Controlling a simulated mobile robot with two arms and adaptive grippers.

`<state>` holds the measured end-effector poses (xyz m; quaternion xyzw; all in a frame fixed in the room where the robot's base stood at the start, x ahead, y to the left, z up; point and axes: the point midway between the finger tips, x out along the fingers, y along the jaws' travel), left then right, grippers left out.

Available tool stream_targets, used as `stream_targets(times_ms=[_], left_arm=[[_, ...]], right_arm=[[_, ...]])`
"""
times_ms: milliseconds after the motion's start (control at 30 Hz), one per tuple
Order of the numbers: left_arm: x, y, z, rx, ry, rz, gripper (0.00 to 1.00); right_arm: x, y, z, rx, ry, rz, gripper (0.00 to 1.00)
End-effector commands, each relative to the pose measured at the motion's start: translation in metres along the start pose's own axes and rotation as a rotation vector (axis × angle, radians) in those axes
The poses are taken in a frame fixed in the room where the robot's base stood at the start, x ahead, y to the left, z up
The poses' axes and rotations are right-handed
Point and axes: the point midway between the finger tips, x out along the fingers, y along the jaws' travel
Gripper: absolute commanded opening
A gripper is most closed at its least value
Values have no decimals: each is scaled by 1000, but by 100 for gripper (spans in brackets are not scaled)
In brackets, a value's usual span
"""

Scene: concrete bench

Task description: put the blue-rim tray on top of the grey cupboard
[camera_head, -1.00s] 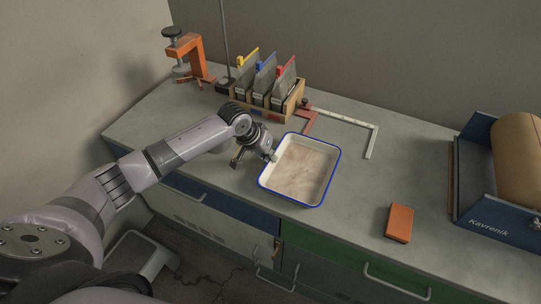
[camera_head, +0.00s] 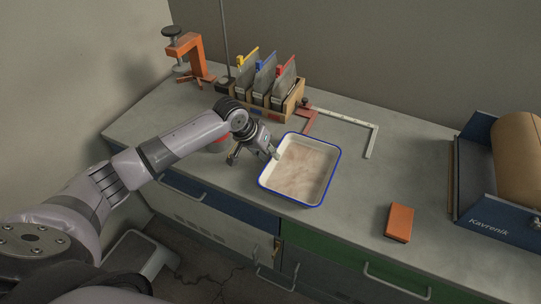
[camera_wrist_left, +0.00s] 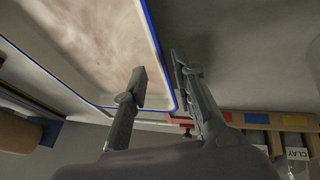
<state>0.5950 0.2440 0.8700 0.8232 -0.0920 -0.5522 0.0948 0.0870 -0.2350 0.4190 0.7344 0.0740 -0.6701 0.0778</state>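The blue-rim tray (camera_head: 324,190) is a shallow white rectangular pan with a brownish stained floor, flat on the bench top. My left gripper (camera_head: 254,156) is at the tray's upper left edge, open and empty. In the left wrist view, the gripper (camera_wrist_left: 160,67) has one finger over the inside of the tray (camera_wrist_left: 85,45) and the other outside the blue rim. A gap shows between the fingers and the rim; contact cannot be told. No separate grey cupboard is clearly in view. My right gripper is out of view.
An orange block (camera_head: 399,222) and a roll holder (camera_head: 493,213) are to the right. An orange clamp (camera_head: 186,50) stands back left.

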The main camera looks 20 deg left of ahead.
Motion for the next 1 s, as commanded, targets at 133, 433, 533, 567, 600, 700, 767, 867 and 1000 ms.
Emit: stream_targets(times_ms=[133, 433, 533, 567, 600, 700, 767, 867, 1000], left_arm=[[-34, -1, -1, 2, 4, -1, 25], [-88, -1, 0, 1, 2, -2, 25], [-97, 0, 0, 0, 1, -1, 25], [-99, 0, 0, 0, 1, 0, 25], [-100, 0, 0, 0, 1, 0, 25], [-102, 0, 0, 0, 0, 0, 25], [-102, 0, 0, 0, 0, 0, 25], [-102, 0, 0, 0, 0, 0, 25], [-102, 0, 0, 0, 0, 0, 25]], right_arm=[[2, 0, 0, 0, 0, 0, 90], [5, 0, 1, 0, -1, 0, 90], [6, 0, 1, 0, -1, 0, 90], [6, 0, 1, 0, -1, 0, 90], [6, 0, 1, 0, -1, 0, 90], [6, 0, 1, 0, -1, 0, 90], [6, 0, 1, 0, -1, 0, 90], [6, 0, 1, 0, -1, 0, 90], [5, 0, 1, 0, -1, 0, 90]])
